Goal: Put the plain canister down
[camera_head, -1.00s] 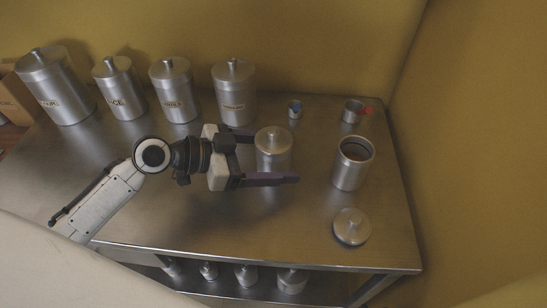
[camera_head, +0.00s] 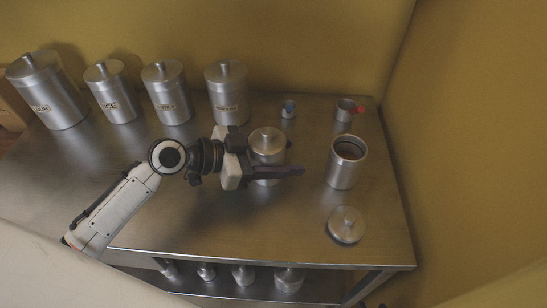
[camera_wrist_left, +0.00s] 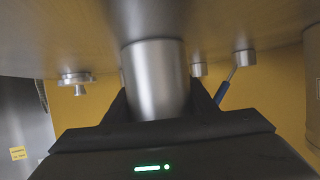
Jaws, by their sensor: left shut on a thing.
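The plain canister (camera_head: 268,143), steel with a knobbed lid and no label showing, is upright near the middle of the table. My left gripper (camera_head: 290,158) reaches it from the left and is shut on its body, one finger on the far side and one on the near side. In the left wrist view the canister (camera_wrist_left: 155,75) sits between the fingers, with the tabletop at the top of the picture. Its base is at or very close to the tabletop; I cannot tell whether it touches. My right gripper is not in view.
An open steel canister (camera_head: 345,172) stands to the right, with a loose lid (camera_head: 346,225) in front of it. Two small cups (camera_head: 288,109) (camera_head: 346,110) are behind. Several labelled canisters (camera_head: 227,95) line the back wall. The table (camera_head: 220,222) is clear in front.

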